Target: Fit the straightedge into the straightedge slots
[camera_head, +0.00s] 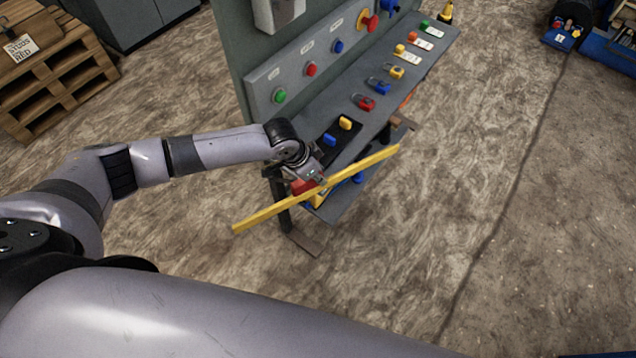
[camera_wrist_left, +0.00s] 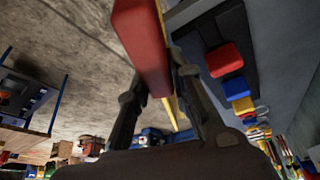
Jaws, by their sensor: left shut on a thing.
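The straightedge (camera_head: 262,214) is a long yellow bar with a red grip piece (camera_head: 303,187). It is held in the air, slanting across the near end of the grey control bench. My left gripper (camera_head: 314,180) is shut on it near its middle. In the left wrist view the red piece (camera_wrist_left: 140,45) and part of the yellow bar (camera_wrist_left: 170,110) show between the fingers of my left gripper (camera_wrist_left: 158,85). I cannot make out the straightedge slots in either view. My right gripper is not in view.
The bench top (camera_head: 375,120) carries several coloured padlocks and a black pad with a blue (camera_head: 329,139) and a yellow block (camera_head: 345,123). A panel with buttons (camera_head: 311,69) rises behind. A wooden pallet stack (camera_head: 60,80) stands at left. The floor at right is largely clear.

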